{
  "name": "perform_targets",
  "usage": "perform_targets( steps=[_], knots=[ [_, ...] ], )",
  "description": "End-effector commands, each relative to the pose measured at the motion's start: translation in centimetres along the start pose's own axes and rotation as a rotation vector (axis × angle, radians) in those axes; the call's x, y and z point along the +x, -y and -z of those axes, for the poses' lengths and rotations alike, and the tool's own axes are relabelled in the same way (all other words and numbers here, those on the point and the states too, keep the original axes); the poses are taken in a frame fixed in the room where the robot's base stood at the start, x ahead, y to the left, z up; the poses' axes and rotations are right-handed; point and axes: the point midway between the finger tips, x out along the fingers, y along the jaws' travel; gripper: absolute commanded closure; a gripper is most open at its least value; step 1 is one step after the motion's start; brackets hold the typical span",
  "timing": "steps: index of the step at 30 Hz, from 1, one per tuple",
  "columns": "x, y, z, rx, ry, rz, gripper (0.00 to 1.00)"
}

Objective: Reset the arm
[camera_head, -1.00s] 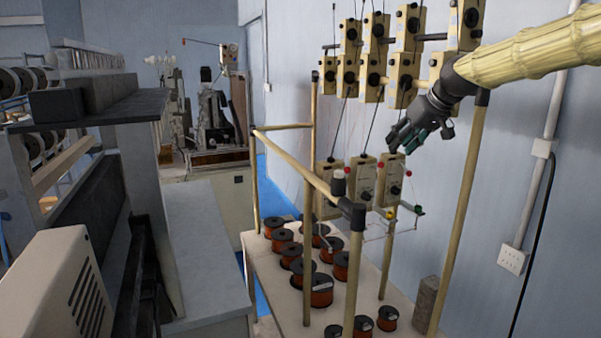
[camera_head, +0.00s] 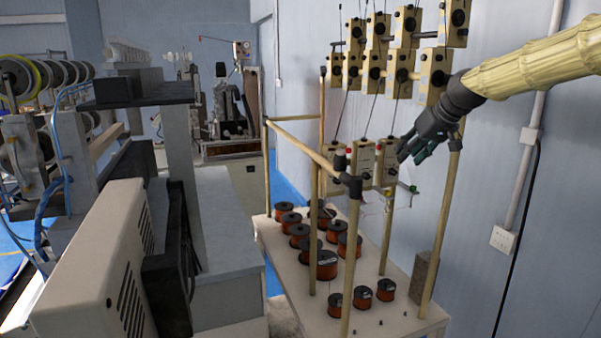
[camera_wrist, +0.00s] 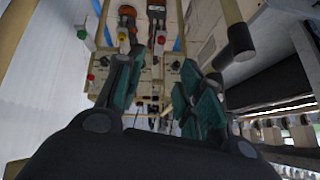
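My arm, in a yellowish sleeve, reaches in from the upper right of the head view. My gripper (camera_head: 408,156) is at its end, in front of the coil rack's lower tensioner boxes (camera_head: 362,160). In the wrist view my gripper (camera_wrist: 155,95) shows two dark green finger pads spread apart. Nothing is held between them. The tensioner boxes also show beyond the fingers in the wrist view (camera_wrist: 100,80). I cannot tell whether the fingers touch any wire or box.
A rack of beige poles (camera_head: 352,250) stands over a table (camera_head: 290,290) with several copper wire spools (camera_head: 327,264). The winding machine (camera_head: 95,270) fills the left side. A pale wall (camera_head: 500,150) with a socket box (camera_head: 503,240) is at the right. Blue floor shows between machine and table.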

Motion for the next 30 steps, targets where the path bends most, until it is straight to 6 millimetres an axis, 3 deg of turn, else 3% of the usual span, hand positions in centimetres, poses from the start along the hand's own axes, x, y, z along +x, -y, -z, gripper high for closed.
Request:
perform_targets(
  steps=[8, 14, 21, 30],
  knots=[
    [6.2, 0.0, -4.2, 0.018, 0.036, -0.009, 0.63],
    [13.8, -0.1, -10.2, 0.043, 0.086, -0.021, 0.63],
    [23.4, 0.0, -20.2, 0.081, 0.156, -0.041, 0.63],
    [32.9, 0.6, -34.8, 0.125, 0.245, -0.072, 0.63]
  ],
)
